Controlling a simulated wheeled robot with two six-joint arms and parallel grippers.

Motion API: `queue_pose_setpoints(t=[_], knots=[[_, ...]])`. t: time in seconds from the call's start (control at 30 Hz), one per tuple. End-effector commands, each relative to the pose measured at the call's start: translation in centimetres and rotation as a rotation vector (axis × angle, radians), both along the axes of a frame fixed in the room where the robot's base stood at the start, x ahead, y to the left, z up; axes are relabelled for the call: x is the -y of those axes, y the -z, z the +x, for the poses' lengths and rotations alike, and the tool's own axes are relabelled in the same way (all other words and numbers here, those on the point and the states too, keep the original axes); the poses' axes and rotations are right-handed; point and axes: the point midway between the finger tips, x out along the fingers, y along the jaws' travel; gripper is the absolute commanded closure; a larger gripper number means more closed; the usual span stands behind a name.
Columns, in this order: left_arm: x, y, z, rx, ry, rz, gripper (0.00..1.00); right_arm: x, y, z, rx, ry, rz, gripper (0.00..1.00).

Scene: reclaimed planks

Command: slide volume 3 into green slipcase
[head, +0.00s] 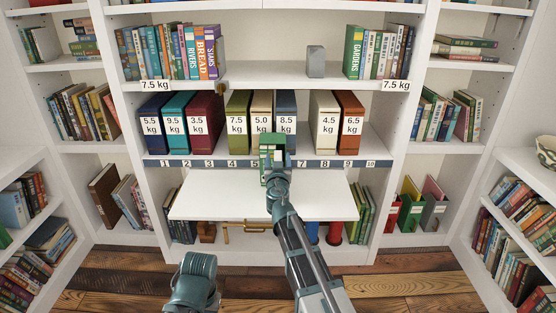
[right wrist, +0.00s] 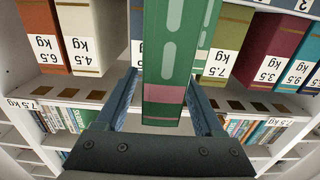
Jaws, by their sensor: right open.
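My right gripper (head: 273,152) is in front of the middle of the numbered shelf. In the right wrist view its two fingers (right wrist: 165,115) stand apart on either side of a green, book-like object (right wrist: 172,60) with pale markings and a pink band. Gaps show between the fingers and its sides; what bears it is hidden. The same green object shows at the gripper in the head view (head: 271,142). I cannot read a volume number on it. A green slipcase-like holder (head: 404,216) stands at lower right. Only part of my left arm shows; its gripper does not.
Several weight-labelled boxes stand on the shelf, including an olive 7.5 kg one (head: 237,115), a cream 4.5 kg one (head: 325,122) and an orange 6.5 kg one (head: 351,122). A bare white board (head: 215,200) juts out below. A grey block (head: 316,62) stands above.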

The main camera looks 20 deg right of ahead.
Motion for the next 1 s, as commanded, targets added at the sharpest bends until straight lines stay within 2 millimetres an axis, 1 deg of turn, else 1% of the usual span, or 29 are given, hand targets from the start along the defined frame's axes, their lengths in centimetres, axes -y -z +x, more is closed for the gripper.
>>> queue_pose_setpoints(t=[0.27, 0.43, 0.57, 0.9, 1.0], knots=[[0.0, 0.0, 0.0, 0.000, 0.000, 0.000, 1.00, -0.1, 0.0, -0.4, 0.000, 0.000, 0.000, 0.30], [0.0, 0.0, 0.0, 0.000, 0.000, 0.000, 1.00, -0.5, 0.0, -2.0, 0.000, -0.001, 0.000, 0.30], [0.0, 0.0, 0.0, 0.000, 0.000, 0.000, 1.00, -1.1, 0.0, -4.1, 0.000, -0.001, 0.000, 0.30], [0.0, 0.0, 0.0, 0.000, 0.000, 0.000, 1.00, -3.1, 0.0, -11.2, 0.000, -0.001, 0.000, 0.30], [0.0, 0.0, 0.0, 0.000, 0.000, 0.000, 1.00, -3.5, 0.0, -12.6, 0.000, -0.001, 0.000, 0.30]])
